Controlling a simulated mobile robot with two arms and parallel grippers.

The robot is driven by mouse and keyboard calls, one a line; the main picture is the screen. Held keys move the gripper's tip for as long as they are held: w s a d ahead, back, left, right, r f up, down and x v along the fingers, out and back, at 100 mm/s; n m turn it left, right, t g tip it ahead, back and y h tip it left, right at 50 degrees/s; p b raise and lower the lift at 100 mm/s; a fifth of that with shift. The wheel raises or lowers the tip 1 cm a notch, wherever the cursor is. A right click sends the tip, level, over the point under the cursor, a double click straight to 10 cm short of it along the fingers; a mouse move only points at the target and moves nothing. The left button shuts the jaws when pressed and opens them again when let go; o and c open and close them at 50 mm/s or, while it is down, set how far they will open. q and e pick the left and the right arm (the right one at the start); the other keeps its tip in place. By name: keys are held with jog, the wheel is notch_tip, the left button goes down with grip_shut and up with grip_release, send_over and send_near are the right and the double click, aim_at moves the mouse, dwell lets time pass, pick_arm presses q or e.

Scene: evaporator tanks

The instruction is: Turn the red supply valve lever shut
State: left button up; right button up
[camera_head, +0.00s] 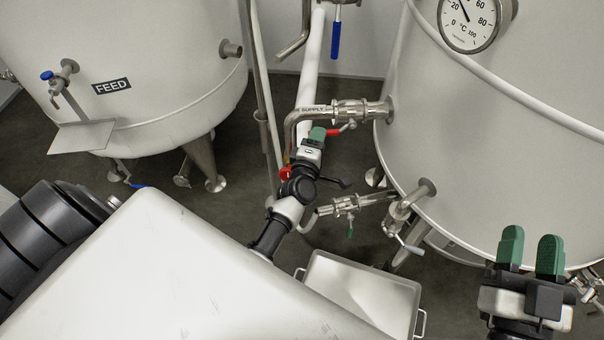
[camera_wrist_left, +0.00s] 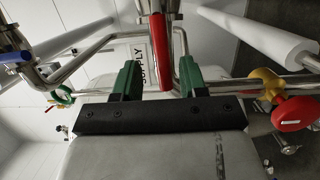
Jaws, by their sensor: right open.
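The red supply valve lever (camera_head: 336,132) hangs off the steel valve (camera_head: 352,111) on the pipe marked SUPPLY, at the left side of the right tank. In the left wrist view the red lever (camera_wrist_left: 161,55) comes down from the top between my left gripper's two green fingers. My left gripper (camera_head: 318,133) is open around the lever in that view, with gaps visible on both sides of it. In the head view the gripper partly hides the lever's end. My right gripper (camera_head: 531,252) is open and empty at lower right, in front of the right tank.
The right tank (camera_head: 500,140) has a dial gauge (camera_head: 468,22). The FEED tank (camera_head: 170,60) stands left. A red handwheel (camera_wrist_left: 299,113) with a yellow body is near the left gripper. A green-handled valve (camera_head: 346,205) and a steel tray (camera_head: 403,287) lie lower.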

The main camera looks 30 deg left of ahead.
pick_arm(q)
jog(key=f+v, duration=0.1)
jog(key=v, duration=0.7)
jog(key=s+d+f+m+g+h, duration=0.1)
jog(key=s+f+m, duration=0.3)
jog(key=f, duration=0.5)
jog(key=s+d+f+m+g+h, duration=0.2)
jog(key=s+d+f+m+g, duration=0.1)
jog(key=f, duration=0.6)
jog(key=s+d+f+m+g+h, duration=0.2)
jog(key=s+f+m, duration=0.4)
jog(key=f, duration=0.4)
jog(key=shift+s+d+g+b, duration=0.4)
jog(key=shift+d+g+b, duration=0.1)
jog(key=shift+g, duration=0.7)
